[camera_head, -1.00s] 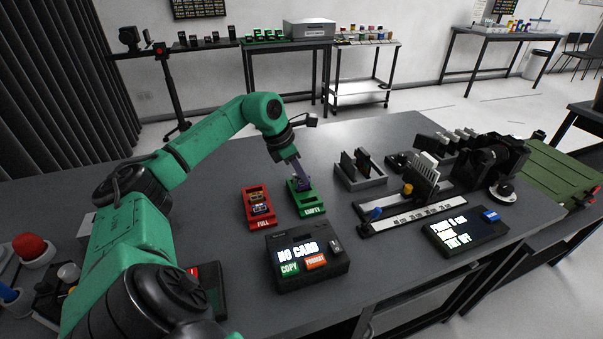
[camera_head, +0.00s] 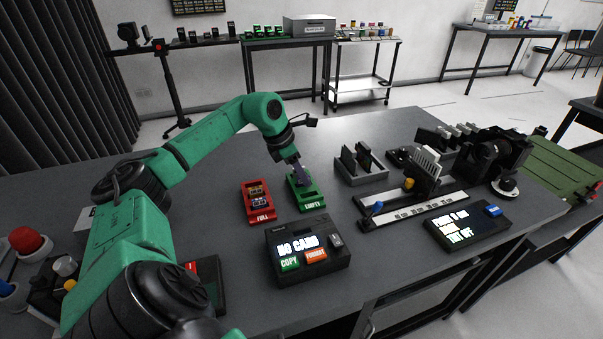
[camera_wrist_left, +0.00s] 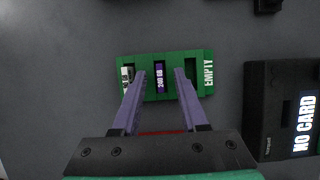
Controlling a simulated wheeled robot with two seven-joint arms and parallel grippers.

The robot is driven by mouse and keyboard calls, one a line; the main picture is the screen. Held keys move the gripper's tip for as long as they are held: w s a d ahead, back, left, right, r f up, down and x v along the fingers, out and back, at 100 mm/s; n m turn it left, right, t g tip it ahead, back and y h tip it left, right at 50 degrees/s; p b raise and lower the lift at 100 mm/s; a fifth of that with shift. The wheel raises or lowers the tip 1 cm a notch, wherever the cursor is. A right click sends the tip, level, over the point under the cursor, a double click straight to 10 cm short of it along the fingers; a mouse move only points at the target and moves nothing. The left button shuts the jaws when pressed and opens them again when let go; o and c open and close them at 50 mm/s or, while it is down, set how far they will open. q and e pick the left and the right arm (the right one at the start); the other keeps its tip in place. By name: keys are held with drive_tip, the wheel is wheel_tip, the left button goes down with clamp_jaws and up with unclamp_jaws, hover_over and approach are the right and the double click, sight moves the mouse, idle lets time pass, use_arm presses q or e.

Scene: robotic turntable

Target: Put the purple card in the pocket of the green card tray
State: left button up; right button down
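The green card tray (camera_head: 309,205), labelled EMPTY, lies on the dark table; it also shows in the left wrist view (camera_wrist_left: 205,88). A purple card (camera_wrist_left: 159,77) marked 240 GB is in its middle pocket. Another card (camera_wrist_left: 127,76), whitish and dark, is in the left pocket, and the pocket by the label looks empty. My left gripper (camera_head: 299,181) is over the tray. In the left wrist view its fingers (camera_wrist_left: 160,73) are apart, one on each side of the purple card with gaps between. My right gripper is not in view.
A red tray (camera_head: 262,216) labelled FULL holds cards left of the green tray. A black card device (camera_head: 307,272) reading NO CARD stands in front. A grey slotted holder (camera_head: 363,181) and a rail machine (camera_head: 415,212) stand to the right. Bare table lies behind the trays.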

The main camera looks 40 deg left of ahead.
use_arm(q)
drive_tip(key=shift+r, duration=0.1)
drive_tip(key=v, duration=1.4)
drive_tip(key=shift+r, duration=0.2)
drive_tip(key=shift+s+a, duration=0.1)
